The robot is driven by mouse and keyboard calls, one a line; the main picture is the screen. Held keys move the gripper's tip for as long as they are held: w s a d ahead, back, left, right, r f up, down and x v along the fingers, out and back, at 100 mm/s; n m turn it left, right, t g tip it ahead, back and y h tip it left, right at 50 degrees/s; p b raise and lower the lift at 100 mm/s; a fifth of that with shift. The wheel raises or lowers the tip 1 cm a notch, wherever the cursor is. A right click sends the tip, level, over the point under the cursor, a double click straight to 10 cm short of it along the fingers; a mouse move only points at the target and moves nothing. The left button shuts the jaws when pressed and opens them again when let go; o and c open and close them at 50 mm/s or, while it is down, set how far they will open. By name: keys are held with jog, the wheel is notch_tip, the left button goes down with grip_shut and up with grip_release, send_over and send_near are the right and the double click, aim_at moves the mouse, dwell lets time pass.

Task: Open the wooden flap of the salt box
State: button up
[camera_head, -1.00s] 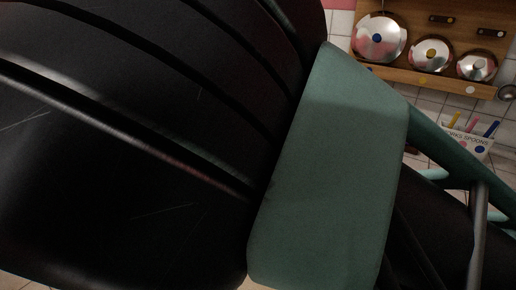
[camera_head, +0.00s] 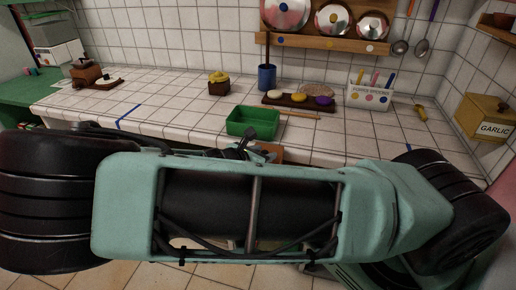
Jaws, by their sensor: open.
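No box that I can read as the salt box shows in the head view. A small patch of brown wood (camera_head: 270,151) shows just behind my arm at the counter's front edge; most of it is hidden, and I cannot tell whether it is the salt box or its flap. My arm crosses the lower half of the view. My gripper (camera_head: 243,146) shows small and dark above the arm's middle, in front of the green tray and close to the brown wood. It is open, and I see nothing held in it. I cannot tell whether it touches the wood.
A green tray (camera_head: 253,121) sits near the counter's front edge. Behind are a blue cup (camera_head: 267,78), a dark board (camera_head: 283,101) and a white utensil box (camera_head: 369,97). A yellow garlic box (camera_head: 484,118) is at right. The white tiled counter (camera_head: 170,98) is largely clear at left.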

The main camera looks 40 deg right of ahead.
jog(key=shift+w+d+f, duration=0.15)
jog(key=shift+d+f, duration=0.1)
jog(key=shift+d, duration=0.3)
grip_shut()
